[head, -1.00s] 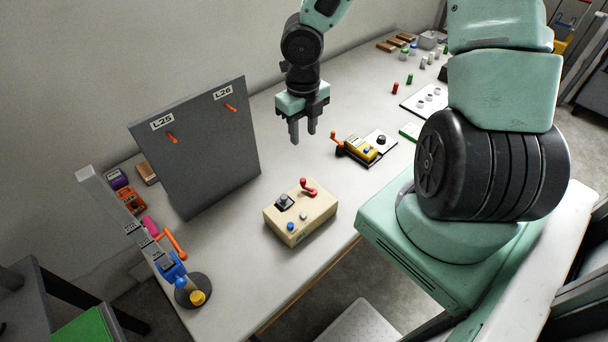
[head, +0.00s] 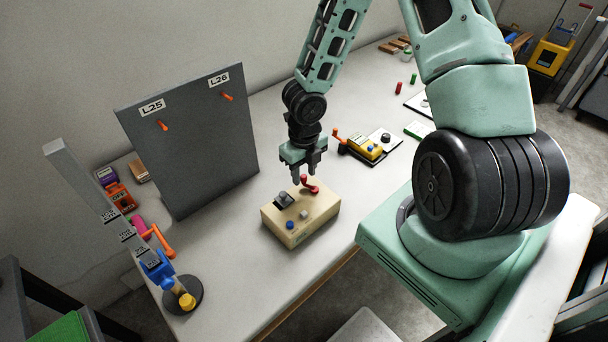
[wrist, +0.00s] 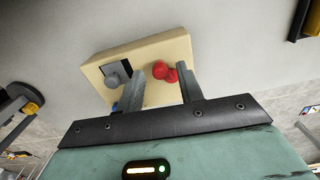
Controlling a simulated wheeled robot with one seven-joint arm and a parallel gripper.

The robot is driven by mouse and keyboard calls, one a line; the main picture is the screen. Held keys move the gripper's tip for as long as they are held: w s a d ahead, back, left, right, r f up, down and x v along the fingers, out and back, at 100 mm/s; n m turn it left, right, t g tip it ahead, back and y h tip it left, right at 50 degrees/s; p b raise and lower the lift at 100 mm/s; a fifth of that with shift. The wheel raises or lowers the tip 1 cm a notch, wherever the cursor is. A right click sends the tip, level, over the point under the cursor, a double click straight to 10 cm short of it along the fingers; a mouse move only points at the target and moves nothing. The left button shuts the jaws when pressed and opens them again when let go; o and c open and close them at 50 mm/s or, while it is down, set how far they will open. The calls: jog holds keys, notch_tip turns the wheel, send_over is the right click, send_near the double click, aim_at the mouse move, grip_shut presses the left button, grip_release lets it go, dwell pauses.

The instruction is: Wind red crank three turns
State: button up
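The red crank (head: 309,184) stands on top of a beige box (head: 290,236) on the table. The box also carries a grey knob (head: 284,200) and a blue button (head: 290,225). My gripper (head: 309,178) is open, pointing down right at the crank.
A grey board (head: 190,140) with orange pegs stands behind left. The table around the beige box is clear.

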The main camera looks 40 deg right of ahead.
jog(key=shift+f, duration=0.1)
grip_shut()
jog(key=shift+m, duration=0.3)
